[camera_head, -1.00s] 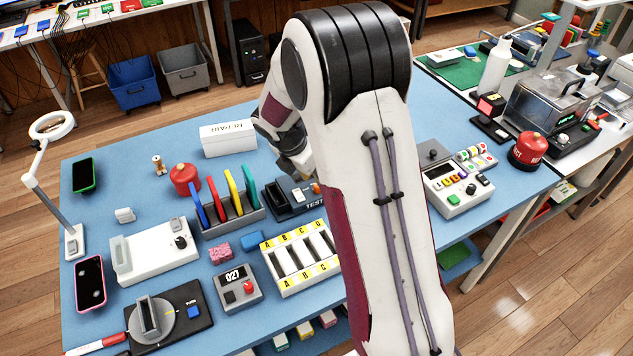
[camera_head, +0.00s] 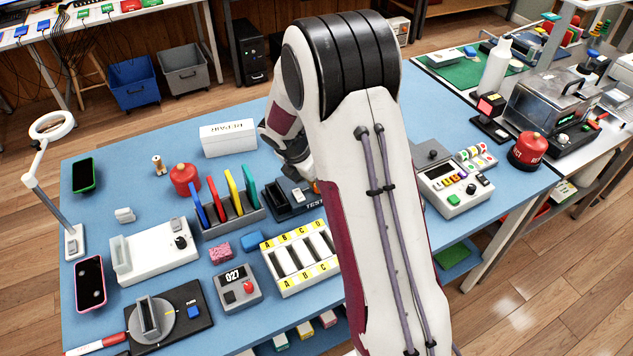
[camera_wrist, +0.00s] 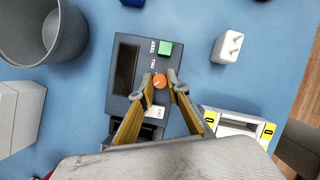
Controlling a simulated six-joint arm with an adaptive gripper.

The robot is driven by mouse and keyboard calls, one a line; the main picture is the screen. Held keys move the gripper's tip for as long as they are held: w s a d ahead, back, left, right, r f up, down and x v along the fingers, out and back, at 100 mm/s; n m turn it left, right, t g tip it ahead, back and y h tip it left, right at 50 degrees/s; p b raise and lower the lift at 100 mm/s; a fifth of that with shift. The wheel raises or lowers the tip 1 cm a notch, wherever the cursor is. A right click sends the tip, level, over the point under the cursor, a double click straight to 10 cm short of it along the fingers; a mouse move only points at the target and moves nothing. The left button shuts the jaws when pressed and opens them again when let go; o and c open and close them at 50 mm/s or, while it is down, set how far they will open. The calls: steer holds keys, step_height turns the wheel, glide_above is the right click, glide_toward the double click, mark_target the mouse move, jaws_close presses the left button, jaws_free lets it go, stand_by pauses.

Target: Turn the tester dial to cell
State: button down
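The tester is a dark grey box (camera_wrist: 126,66) with a dark display, a green button (camera_wrist: 165,48) and an orange dial (camera_wrist: 159,81). TEST and CELL labels stand above the dial, and a white OFF label (camera_wrist: 160,111) sits below it. The dial's pointer direction is not clear. My gripper (camera_wrist: 160,79) has its two fingers partly spread, one on each side of the dial, with narrow gaps seeming to show. In the head view the tester (camera_head: 287,196) stands mid-table; my arm hides its right part and most of my gripper.
A grey cup-like bin (camera_wrist: 62,35) is at upper left and a white plug-like block (camera_wrist: 227,46) at upper right in the wrist view. A slotted A-B-C-D tray (camera_head: 290,288) lies in front of the tester. A coloured-board rack (camera_head: 232,222) stands left of it.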

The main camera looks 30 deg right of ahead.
steer(key=shift+m, duration=0.4)
steer(key=m+g, duration=0.1)
steer(key=m, duration=0.2)
steer(key=shift+w+g, duration=0.15)
steer(key=shift+g, duration=0.15)
steer(key=shift+m+g, duration=0.7)
steer(key=shift+m, duration=1.3)
steer(key=c, duration=2)
jaws_free()
steer(key=shift+o, duration=0.2)
